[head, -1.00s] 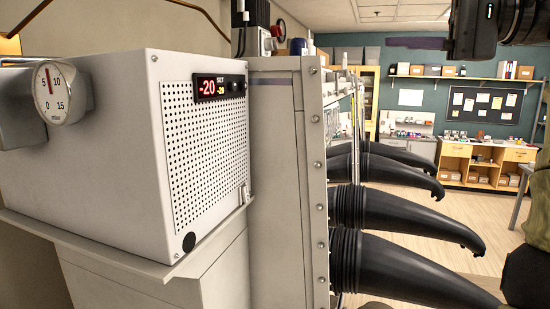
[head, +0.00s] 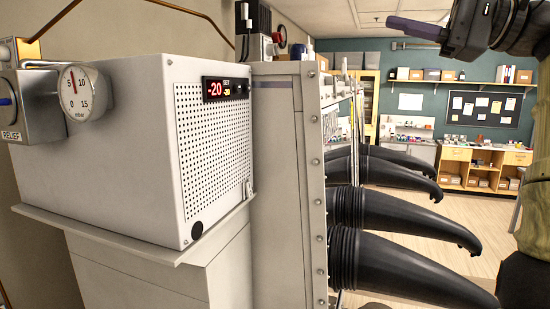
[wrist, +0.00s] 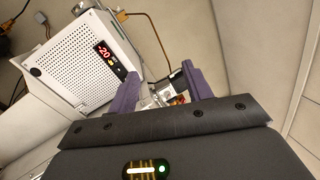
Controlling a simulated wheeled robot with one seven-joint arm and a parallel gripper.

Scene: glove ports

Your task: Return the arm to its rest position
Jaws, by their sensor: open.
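My gripper (head: 415,27) shows at the top right of the head view, raised in the air with a purple finger pointing left. The gripper is open and empty. In the head view it is apart from the glove ports and the white box.
A white perforated box (head: 125,150) with a red -20 display (head: 215,90) and a pressure gauge (head: 75,93) stands at left. Several black gloves (head: 400,262) stick out rightward from the glove-port panel (head: 312,180). Shelves and wooden cabinets (head: 455,168) are far back.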

